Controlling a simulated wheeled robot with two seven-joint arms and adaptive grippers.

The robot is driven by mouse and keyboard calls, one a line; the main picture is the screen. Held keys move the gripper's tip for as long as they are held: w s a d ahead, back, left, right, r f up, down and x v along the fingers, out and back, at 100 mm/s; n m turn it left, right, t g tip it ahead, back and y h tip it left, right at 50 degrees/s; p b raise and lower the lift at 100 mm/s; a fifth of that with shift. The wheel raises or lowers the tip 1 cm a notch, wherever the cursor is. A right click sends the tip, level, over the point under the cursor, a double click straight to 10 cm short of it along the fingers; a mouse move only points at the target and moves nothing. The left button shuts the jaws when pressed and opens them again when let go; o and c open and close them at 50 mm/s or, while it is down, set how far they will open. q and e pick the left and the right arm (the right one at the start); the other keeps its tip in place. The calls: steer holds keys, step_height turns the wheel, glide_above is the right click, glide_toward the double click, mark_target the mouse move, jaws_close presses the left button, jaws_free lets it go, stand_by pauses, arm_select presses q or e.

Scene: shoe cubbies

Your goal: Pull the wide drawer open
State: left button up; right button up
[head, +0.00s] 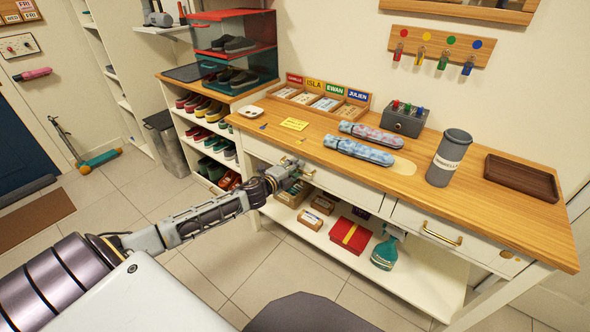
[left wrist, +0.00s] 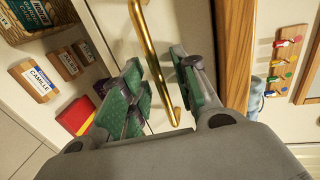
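The wide drawer (head: 346,189) is the white left-hand front under the wooden bench top, and it looks shut. Its brass bar handle (left wrist: 153,55) runs lengthwise between my left gripper's fingers in the left wrist view. My left gripper (head: 296,173) is at this drawer's front in the head view and covers part of the handle. In the left wrist view the green-padded fingers (left wrist: 158,62) are apart, one on each side of the handle, with gaps visible. Whether a pad touches the bar I cannot tell. My right gripper does not show.
A narrower drawer with a brass handle (head: 441,233) is to the right. Floor in front is mostly clear.

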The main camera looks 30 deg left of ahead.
arm_select(q)
steer(key=shift+c, duration=0.2)
jaws_close()
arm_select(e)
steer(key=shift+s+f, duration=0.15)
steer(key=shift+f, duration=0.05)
arm_select(q)
steer(key=shift+s, duration=0.1)
